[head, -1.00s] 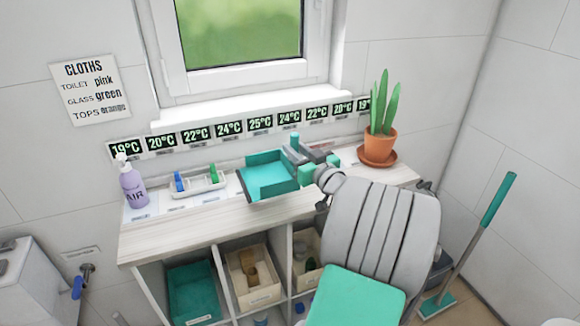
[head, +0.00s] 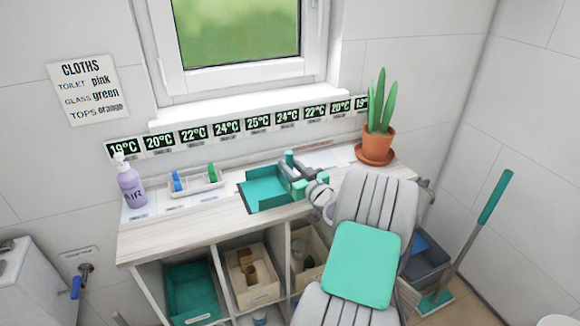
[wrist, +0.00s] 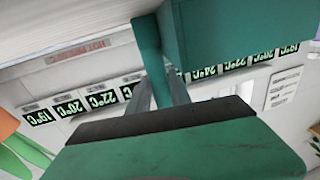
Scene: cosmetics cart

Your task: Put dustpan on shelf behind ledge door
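The teal dustpan (head: 265,190) is at the worktop (head: 225,222), level, with its pan to the left of my gripper. I cannot tell whether it rests on the top or hovers just above. My gripper (head: 297,176) is over the back of the worktop, at the dustpan's handle. In the wrist view, the grey fingers (wrist: 160,95) sit around the teal handle (wrist: 150,50), and part of the pan (wrist: 215,35) fills the upper middle. The gripper looks shut on the handle. No door can be made out; the unit below has open compartments.
A purple bottle (head: 132,187) and a tray of small clips (head: 198,182) stand left of the dustpan. A potted plant (head: 378,130) stands at the right end. Temperature labels (head: 227,127) line the wall. A green-handled broom (head: 480,220) leans right. Bins (head: 255,290) fill compartments below.

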